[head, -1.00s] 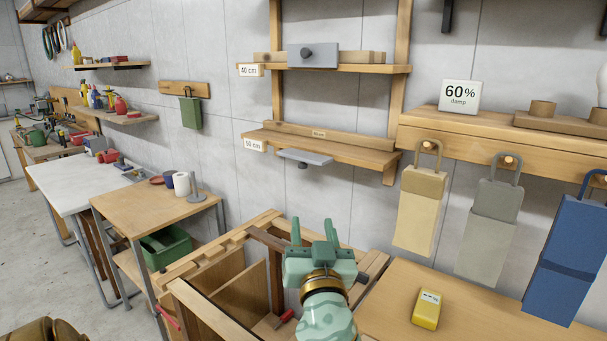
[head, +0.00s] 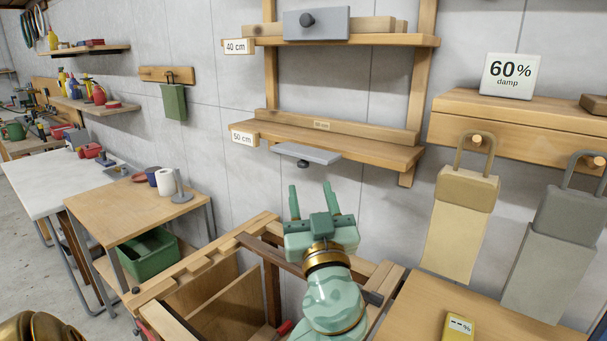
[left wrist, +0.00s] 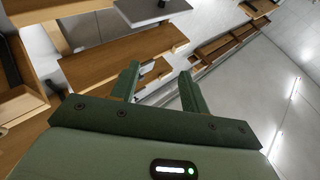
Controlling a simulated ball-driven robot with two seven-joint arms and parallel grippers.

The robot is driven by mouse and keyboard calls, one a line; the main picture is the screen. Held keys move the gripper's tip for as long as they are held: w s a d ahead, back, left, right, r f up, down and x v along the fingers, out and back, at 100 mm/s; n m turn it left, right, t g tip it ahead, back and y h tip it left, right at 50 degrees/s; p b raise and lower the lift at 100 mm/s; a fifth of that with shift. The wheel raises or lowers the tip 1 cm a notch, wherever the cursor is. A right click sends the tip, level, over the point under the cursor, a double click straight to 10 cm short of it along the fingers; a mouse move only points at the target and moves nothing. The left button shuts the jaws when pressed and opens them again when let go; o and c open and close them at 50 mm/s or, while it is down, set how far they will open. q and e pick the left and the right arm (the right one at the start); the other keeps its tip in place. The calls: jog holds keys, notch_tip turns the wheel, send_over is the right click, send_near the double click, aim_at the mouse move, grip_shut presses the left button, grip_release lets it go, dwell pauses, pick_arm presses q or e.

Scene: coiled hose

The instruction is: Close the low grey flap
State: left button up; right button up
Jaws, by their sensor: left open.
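The low grey flap (head: 308,153) hangs open at the front of the shelf marked 50 cm. It lies nearly flat, sticking out, with a dark knob (head: 303,164) on its underside. My left gripper (head: 315,200) is below the flap in the head view, its two green fingers pointing up, apart and empty. A gap shows between the fingertips and the flap; I see no contact. In the left wrist view the open fingers (left wrist: 158,88) reach toward the shelves, with a grey plate partly hidden behind them.
An upper grey flap (head: 317,22) stands upright at the 40 cm shelf (head: 350,38). A wooden frame (head: 230,250) lies around and below my left arm. A yellow meter (head: 457,326) lies on the bench.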

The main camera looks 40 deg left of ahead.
pick_arm(q)
jog(key=b, duration=0.5)
send_near(304, 167)
jog(key=v, duration=0.7)
jog(key=shift+m+h, duration=0.3)
jog(key=shift+m, duration=0.1)
jog(key=p+x, duration=0.1)
jog(key=x, duration=1.5)
jog(key=shift+w+a+r, duration=0.1)
jog(key=shift+a, duration=0.25)
pick_arm(e)
jog(key=f, duration=0.1)
jog(key=s+f, duration=0.1)
jog(key=f, duration=0.2)
jog(key=shift+s+a+f, duration=0.15)
jog(key=shift+a+f, duration=0.15)
jog(key=shift+f, duration=0.1)
pick_arm(q)
jog(key=c, duration=1)
